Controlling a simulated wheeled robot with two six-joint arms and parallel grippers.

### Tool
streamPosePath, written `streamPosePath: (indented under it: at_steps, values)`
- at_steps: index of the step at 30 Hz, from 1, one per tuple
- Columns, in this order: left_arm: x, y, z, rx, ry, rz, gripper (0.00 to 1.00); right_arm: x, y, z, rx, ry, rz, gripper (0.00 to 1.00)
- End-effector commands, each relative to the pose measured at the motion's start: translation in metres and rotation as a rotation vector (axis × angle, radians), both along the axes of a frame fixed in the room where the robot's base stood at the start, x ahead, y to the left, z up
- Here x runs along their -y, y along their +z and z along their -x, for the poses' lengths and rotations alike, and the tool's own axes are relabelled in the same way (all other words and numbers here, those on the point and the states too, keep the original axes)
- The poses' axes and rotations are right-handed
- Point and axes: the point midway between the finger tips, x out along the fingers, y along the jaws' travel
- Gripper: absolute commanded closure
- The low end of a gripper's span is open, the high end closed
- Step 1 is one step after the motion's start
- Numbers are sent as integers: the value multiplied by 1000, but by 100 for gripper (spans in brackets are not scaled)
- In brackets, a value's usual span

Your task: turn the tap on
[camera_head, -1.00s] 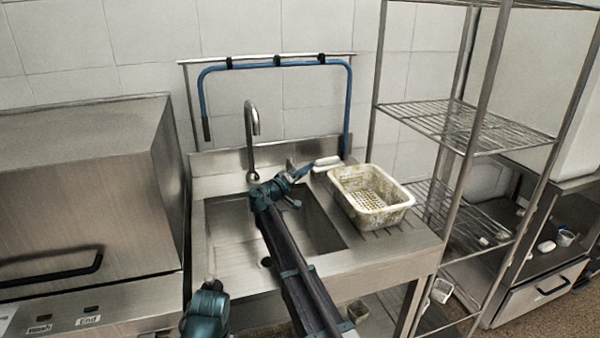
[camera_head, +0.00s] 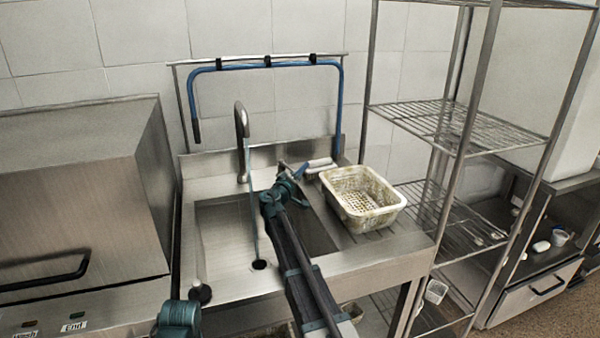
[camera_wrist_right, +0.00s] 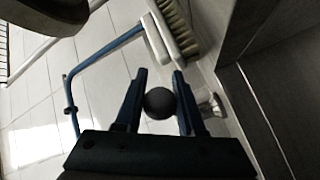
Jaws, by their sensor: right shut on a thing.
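The tap (camera_head: 242,140) is a curved metal spout at the back of the steel sink. A thin stream of water (camera_head: 252,205) runs from its mouth down to the drain. My right gripper (camera_head: 290,172) is at the back right of the basin, right of the spout. In the right wrist view my right gripper (camera_wrist_right: 159,74) has its two blue fingers on either side of a dark round knob (camera_wrist_right: 159,103), shut on it. A pale fitting on the wall side shows just behind the knob.
A dirty white perforated basket (camera_head: 362,198) stands on the drainboard at the right. A brush lies behind it and shows in the wrist view (camera_wrist_right: 172,30). A blue hose rail (camera_head: 265,66) hangs above. A steel machine (camera_head: 80,190) stands left, a wire shelf (camera_head: 460,130) right.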

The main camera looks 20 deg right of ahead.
Motion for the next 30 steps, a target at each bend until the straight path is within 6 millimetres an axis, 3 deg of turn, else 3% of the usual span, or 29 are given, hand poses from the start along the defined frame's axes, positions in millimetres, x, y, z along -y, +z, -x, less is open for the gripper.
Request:
streamPosePath:
  at_steps: [1,2,7,19,30]
  values:
    - [0,0,0,0,0,0,50,-1,0,-1,0,1,0,100]
    - [0,0,0,0,0,0,50,-1,0,-1,0,1,0,60]
    - [0,0,0,0,0,0,50,-1,0,0,0,1,0,31]
    - [0,0,0,0,0,0,50,-8,0,7,0,1,0,31]
    - [0,0,0,0,0,0,50,-63,0,60,0,4,0,31]
